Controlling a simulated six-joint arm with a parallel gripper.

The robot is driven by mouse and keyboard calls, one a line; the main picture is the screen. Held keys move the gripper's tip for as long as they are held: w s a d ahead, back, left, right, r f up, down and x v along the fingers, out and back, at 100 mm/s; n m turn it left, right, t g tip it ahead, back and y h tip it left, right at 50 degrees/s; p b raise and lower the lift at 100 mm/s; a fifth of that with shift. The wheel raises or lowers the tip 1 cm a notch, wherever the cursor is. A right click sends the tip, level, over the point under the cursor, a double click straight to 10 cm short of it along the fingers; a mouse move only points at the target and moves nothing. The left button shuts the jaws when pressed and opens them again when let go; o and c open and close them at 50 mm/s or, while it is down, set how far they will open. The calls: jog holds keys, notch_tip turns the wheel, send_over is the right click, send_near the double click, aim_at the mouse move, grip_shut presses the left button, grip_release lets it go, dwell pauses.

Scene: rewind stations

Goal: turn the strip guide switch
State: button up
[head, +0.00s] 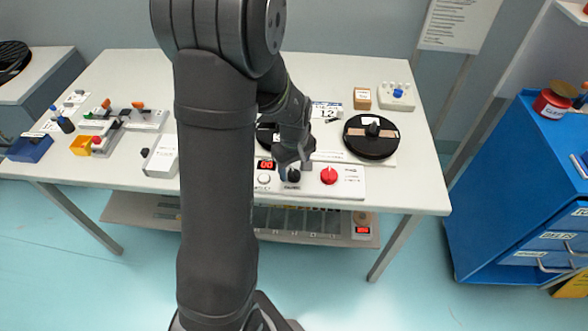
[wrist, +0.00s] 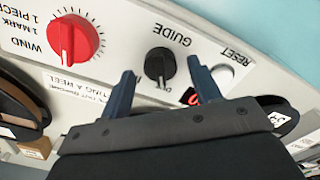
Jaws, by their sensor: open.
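The strip guide switch is a black knob (wrist: 158,64) with a pale pointer line, under the word GUIDE on a white panel (wrist: 122,38) in the wrist view. In the head view the knob (head: 293,176) is on the front panel of the rewind station. My gripper (wrist: 161,68) is open, with one finger on each side of the knob and a gap on both sides. In the head view my gripper (head: 295,169) is over the panel, right at the knob. Whether the fingertips reach down to the knob's height is hard to tell.
A red WIND knob (wrist: 74,38) is on one side of the guide knob, and a pale RESET button (wrist: 222,76) on the other. A red display (head: 266,165) reads 00. A black reel (head: 371,136) lies behind to the right. A white box (head: 162,157) stands left of my arm.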

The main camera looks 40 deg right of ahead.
jog(key=shift+f, duration=0.5)
jog(key=c, duration=1)
jog(key=shift+m, duration=0.3)
jog(key=m, duration=1.1)
jog(key=shift+m, duration=0.3)
